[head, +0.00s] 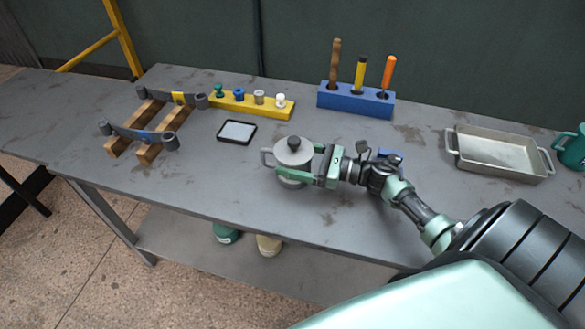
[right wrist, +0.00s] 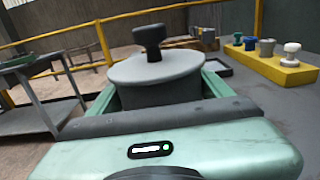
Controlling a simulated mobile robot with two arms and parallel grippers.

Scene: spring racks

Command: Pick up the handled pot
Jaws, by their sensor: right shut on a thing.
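The handled pot (head: 293,153) is grey with a flat lid and a dark knob, upright over the middle of the grey bench. My left gripper is not in view.
A black-framed tablet (head: 237,131) lies left of the pot. Behind are a yellow peg block (head: 270,108) and a blue tool holder (head: 355,101). Wooden bars with dark springs (head: 150,120) are at left. A metal tray (head: 497,154) and green mug (head: 573,150) are at right.

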